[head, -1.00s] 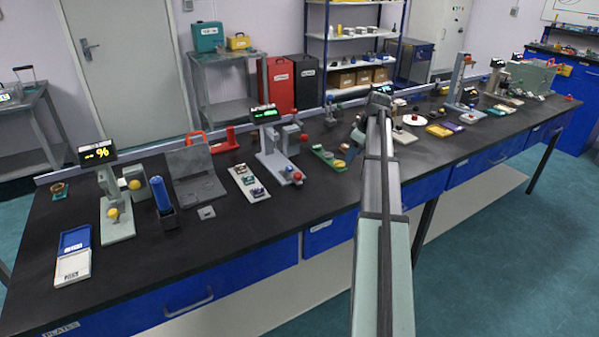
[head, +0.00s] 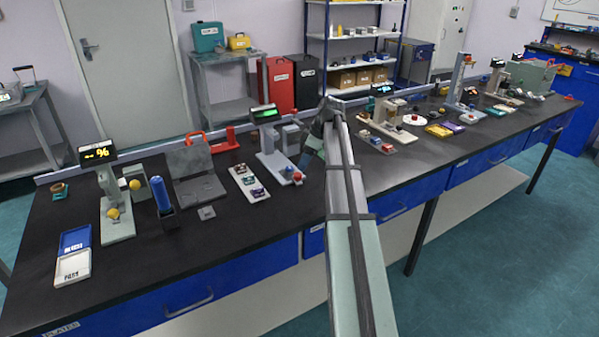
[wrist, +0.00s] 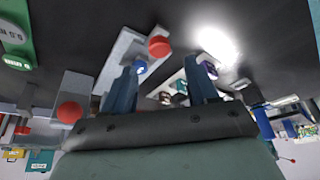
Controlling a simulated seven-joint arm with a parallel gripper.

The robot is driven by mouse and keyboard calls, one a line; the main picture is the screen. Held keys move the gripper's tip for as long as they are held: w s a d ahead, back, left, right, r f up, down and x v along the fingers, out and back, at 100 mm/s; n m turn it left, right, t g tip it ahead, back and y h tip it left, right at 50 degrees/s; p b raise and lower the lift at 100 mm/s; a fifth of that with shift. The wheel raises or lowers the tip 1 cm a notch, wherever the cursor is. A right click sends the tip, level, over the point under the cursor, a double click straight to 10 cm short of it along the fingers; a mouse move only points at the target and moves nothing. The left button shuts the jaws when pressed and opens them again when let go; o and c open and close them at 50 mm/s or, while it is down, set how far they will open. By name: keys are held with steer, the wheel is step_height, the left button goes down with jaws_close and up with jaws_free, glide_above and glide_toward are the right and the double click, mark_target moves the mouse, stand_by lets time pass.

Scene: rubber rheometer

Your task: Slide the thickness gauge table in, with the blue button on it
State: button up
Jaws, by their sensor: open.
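The gauge stand (head: 268,160) is grey, with a dark display of green digits, and stands on the bench left of my arm. Its low front table has a red knob (head: 297,176) at the near end. In the wrist view the grey table (wrist: 122,48) carries a red knob (wrist: 159,46) and a small blue button (wrist: 140,68). My gripper (wrist: 165,68) is open and empty, its blue fingers apart. The left finger appears close to the blue button; contact cannot be told. In the head view my gripper (head: 307,160) is beside the table's right side, partly hidden by my arm.
A white tray of small samples (head: 250,184) lies left of the gauge. A grey folded plate (head: 196,175) and a blue cylinder (head: 160,194) stand farther left. More instruments (head: 388,118) stand to the right. The bench front (head: 240,225) is clear.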

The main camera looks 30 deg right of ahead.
mark_target(298, 174)
steer(key=shift+x, duration=2.95)
jaws_close()
